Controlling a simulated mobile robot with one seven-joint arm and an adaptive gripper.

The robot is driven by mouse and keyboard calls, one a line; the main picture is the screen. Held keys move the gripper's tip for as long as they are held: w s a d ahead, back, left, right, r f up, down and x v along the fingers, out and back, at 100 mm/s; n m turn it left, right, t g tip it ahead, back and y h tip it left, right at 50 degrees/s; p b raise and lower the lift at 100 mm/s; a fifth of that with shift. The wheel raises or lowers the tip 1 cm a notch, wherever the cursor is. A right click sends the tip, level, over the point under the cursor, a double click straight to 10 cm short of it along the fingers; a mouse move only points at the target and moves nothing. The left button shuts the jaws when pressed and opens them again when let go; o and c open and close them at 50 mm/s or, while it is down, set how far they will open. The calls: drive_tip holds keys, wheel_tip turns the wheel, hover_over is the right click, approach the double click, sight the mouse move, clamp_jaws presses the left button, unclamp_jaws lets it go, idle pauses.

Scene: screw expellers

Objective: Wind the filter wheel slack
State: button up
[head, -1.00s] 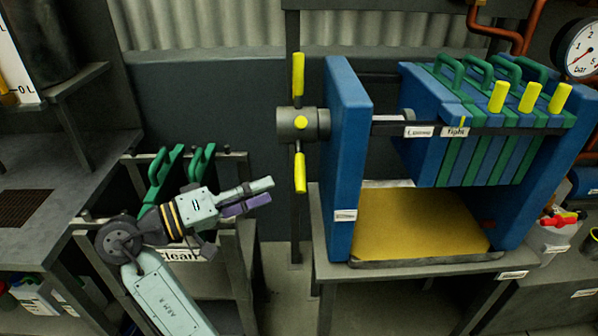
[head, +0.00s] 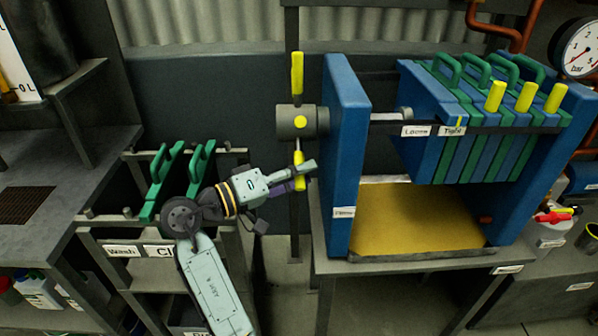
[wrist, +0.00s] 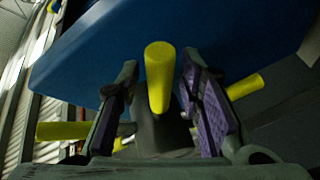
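The filter wheel is a grey hub (head: 296,122) with yellow bar handles, on the left of the press's blue end plate (head: 347,150). One handle points up (head: 297,72), one points down, and one faces the head camera. My gripper (head: 306,174) is at the lower handle. In the wrist view, a yellow handle (wrist: 159,75) stands between my open fingers (wrist: 160,100), with gaps on both sides. Two other handles show left (wrist: 63,131) and right (wrist: 245,87). A yellow mark (head: 459,122) is above the "Tight" label (head: 453,131), right of the "Loose" label (head: 416,131).
Blue and green plates (head: 470,150) with green grips fill the press's right part, above a yellow tray (head: 410,220). A rack (head: 110,225) with green-handled plates and a "Wash" label stands at left. A pressure gauge (head: 578,50) is at upper right.

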clamp_jaws()
idle(0.6)
